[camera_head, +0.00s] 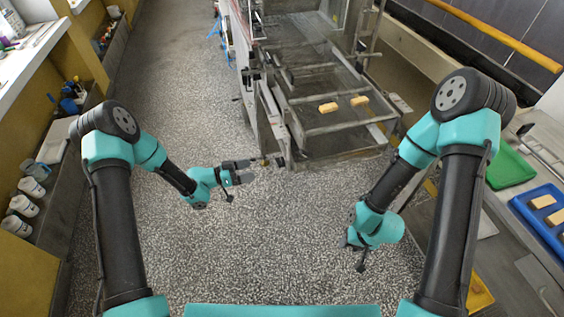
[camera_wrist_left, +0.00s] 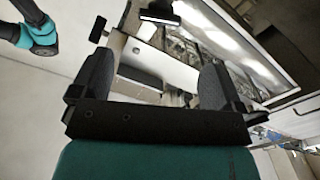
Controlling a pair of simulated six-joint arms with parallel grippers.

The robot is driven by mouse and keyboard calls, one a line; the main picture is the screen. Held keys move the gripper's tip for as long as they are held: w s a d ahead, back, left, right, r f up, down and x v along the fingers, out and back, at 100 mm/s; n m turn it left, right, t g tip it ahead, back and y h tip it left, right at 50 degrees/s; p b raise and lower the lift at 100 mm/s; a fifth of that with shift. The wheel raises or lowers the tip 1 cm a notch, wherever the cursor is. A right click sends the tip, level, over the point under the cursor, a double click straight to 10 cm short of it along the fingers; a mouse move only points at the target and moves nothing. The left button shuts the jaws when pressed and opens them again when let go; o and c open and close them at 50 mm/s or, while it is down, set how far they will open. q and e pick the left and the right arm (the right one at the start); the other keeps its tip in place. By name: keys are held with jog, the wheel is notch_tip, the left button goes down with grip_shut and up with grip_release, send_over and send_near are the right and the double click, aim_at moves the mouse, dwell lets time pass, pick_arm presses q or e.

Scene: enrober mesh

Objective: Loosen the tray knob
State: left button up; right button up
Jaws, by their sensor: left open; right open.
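The enrober (camera_head: 330,95) stands at the centre top of the head view with its metal frame and wire mesh. My right gripper (camera_head: 356,243) is lower right, open, away from the machine.
At right are a green tray (camera_head: 508,165) and a blue tray (camera_head: 525,205) holding more bars. A shelf with white cups (camera_head: 30,187) runs along the left. Speckled floor (camera_head: 270,240) between my arms is clear.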

aim_at(283, 162)
pick_arm(q)
jog(key=x, duration=1.4)
jog(key=shift+c, duration=0.2)
jog(key=c, duration=0.9)
jog(key=shift+n, duration=0.7)
jog(key=o, duration=0.9)
jog(key=shift+o, duration=0.2)
jog(key=shift+a, duration=0.1)
jog(key=v, duration=1.7)
